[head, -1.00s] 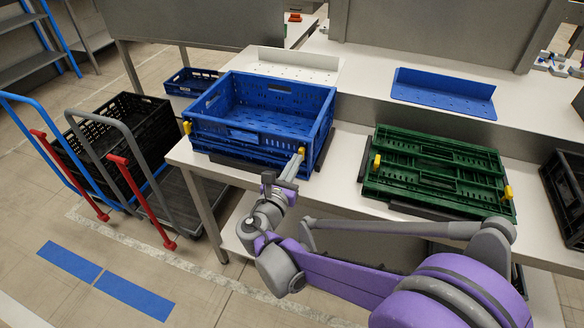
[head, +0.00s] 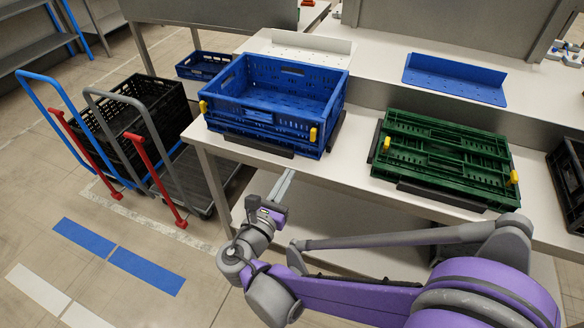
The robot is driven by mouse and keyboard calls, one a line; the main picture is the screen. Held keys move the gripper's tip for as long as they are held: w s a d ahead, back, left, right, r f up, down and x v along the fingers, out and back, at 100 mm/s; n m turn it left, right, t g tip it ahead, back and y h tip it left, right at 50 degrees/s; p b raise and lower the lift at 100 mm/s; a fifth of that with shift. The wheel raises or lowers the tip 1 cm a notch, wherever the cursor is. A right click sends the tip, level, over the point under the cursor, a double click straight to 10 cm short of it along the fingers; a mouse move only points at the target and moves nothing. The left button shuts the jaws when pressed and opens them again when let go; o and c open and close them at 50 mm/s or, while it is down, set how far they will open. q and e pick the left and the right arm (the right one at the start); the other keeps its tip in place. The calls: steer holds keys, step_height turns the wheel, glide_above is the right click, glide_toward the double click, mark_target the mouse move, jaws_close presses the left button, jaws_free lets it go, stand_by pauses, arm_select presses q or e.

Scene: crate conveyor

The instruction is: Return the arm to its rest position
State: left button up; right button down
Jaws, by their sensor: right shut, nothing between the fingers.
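My right arm comes in from the lower right in the head view, purple and grey, bent at the elbow. My right gripper (head: 284,184) is shut and empty. It is in front of and below the table's front edge, apart from the blue crate (head: 262,127). The blue crate stands unfolded and empty on the white table, with yellow latches on its near side. My left gripper is not in view.
A folded green crate (head: 442,165) lies on the table (head: 350,172) to the right. Trolleys with a black crate (head: 125,112) stand at the left. A blue bracket plate (head: 455,82) lies behind. Floor at the lower left is clear.

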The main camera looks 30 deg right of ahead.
stand_by(0.4)
steer(key=s+d+f+m+g+y, duration=0.4)
steer(key=s+f+m+g+y, duration=0.2)
steer(key=s+f+m, duration=0.5)
steer(key=s+a+f+m+y, duration=0.3)
steer(key=s+a+m+y, duration=0.4)
steer(key=m, duration=0.7)
arm_select(q)
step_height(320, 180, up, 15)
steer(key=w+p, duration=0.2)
steer(key=p, duration=1.1)
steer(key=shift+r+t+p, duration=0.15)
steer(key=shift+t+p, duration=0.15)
steer(key=shift+p, duration=0.05)
arm_select(e)
step_height(320, 180, up, 16)
steer(key=w+a+y, duration=0.1)
steer(key=shift+w+f+m, duration=0.25)
steer(key=shift+w+m, duration=0.1)
steer(key=shift+m, duration=0.05)
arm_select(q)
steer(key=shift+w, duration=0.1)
arm_select(e)
steer(key=shift+a, duration=0.1)
